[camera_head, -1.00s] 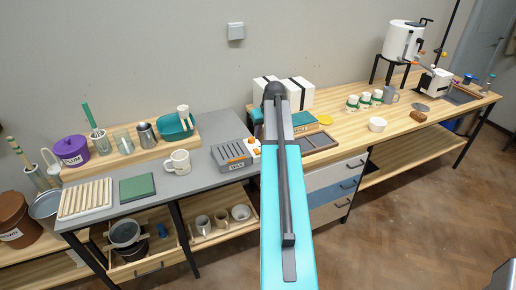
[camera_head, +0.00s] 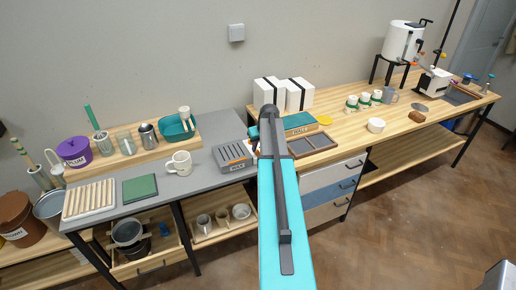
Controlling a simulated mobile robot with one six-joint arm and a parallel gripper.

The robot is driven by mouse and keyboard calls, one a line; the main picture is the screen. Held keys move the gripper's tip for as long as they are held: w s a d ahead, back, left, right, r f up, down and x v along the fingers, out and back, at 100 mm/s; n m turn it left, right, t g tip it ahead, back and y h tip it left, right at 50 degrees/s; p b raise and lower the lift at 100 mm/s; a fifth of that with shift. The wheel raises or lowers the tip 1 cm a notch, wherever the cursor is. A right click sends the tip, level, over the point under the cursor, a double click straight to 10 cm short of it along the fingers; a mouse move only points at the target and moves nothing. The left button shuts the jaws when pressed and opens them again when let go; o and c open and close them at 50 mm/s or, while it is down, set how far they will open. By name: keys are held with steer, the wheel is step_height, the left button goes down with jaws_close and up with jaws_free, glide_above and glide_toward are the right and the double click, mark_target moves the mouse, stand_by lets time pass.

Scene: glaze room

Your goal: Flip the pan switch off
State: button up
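The grey slotted pan unit (camera_head: 232,153) with a white label on its front sits at the right part of the grey table top. Its right end lies close to my arm in the picture, and I cannot make out a switch on it. My teal and dark grey arm rises through the middle of the view, its dark far end just right of the pan. The fingers of my gripper are hidden or too small to make out, so I cannot tell whether it is open or holds anything.
White boxes (camera_head: 299,94) stand behind my arm.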

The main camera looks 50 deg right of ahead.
mark_target(257, 153)
steer(key=shift+p+x, duration=0.4)
steer(key=shift+x, duration=1)
jaws_close()
